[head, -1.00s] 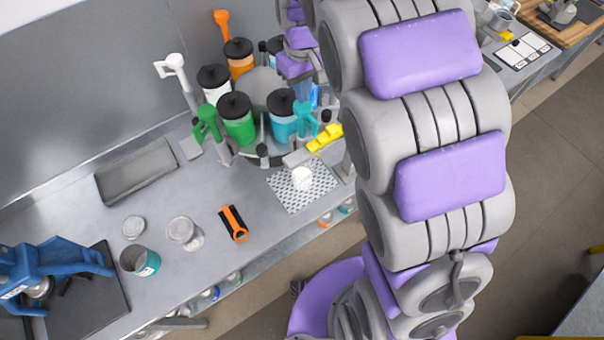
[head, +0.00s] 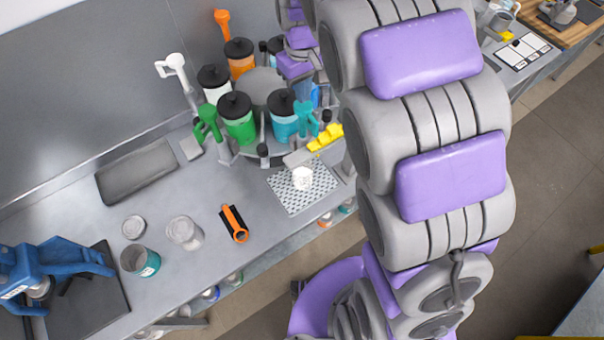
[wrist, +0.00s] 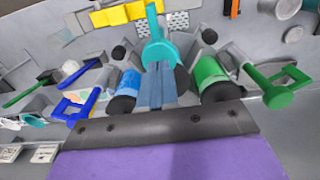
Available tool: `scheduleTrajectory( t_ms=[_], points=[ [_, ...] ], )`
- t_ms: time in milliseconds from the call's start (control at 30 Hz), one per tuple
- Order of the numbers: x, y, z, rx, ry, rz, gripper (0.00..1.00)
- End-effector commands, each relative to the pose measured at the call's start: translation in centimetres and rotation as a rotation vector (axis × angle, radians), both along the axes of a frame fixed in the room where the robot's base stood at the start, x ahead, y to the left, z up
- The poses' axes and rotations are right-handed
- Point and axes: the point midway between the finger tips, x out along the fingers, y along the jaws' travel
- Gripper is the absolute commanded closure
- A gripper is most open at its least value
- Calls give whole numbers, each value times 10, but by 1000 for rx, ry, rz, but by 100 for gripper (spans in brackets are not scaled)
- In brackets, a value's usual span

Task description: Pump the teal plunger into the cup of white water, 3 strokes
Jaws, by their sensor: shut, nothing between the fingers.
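The teal plunger (head: 307,121) is a lever handle in front of the teal canister (head: 284,125) on the round carousel. In the wrist view the teal plunger (wrist: 158,48) stands just beyond my fingertips. A cup of white (head: 302,179) sits on a perforated plate in front of the carousel. The cup (wrist: 178,20) shows only partly in the wrist view, behind the plunger. My gripper (wrist: 156,72) is shut and empty, its fingertips at the plunger's lower part in the picture; I cannot tell whether they touch. In the head view my gripper is mostly hidden.
Green (head: 238,124), white (head: 213,85) and orange (head: 240,60) canisters crowd the carousel. The bench's front edge is near the perforated plate (head: 290,203).

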Motion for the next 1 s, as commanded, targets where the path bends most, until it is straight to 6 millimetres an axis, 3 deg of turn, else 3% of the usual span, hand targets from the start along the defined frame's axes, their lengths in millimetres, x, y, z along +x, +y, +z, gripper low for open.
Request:
scheduleTrajectory(
  t_ms=[367, 1000],
  points=[
    [0, 0, -3, 0, 0, 0, 100],
    [0, 0, -26, 0, 2, 0, 100]
  ],
)
